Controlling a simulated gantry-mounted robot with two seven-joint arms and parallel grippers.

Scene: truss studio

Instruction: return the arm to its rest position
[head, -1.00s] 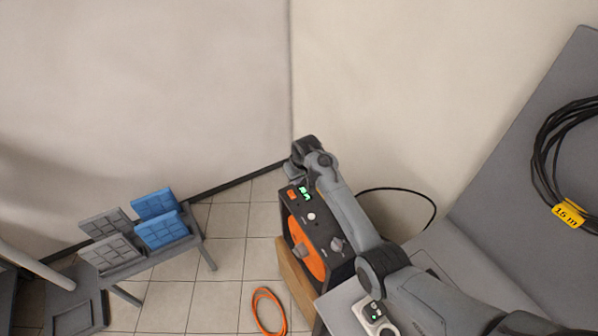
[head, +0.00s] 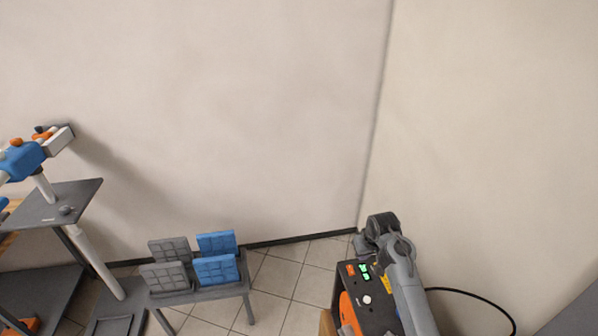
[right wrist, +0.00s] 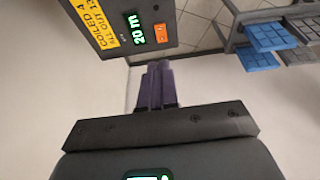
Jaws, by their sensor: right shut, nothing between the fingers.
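My right arm (head: 408,288) comes up from the bottom right in the head view. Its gripper (head: 362,246) is above the far edge of the black and orange reel box, apart from other things as far as I can tell. In the right wrist view the purple fingers (right wrist: 157,84) are together with nothing between them. The box (right wrist: 122,22) shows beyond them there, with a green "20 m" display and a yellow label. My left gripper is not in view.
The reel box (head: 348,272) stands by the wall corner. A grey rack (head: 205,296) holds blue and grey panels (head: 216,268) to its left. A grey stand (head: 58,203) with a blue and orange device is at far left. A black cable (head: 470,293) runs right. Wall space above is clear.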

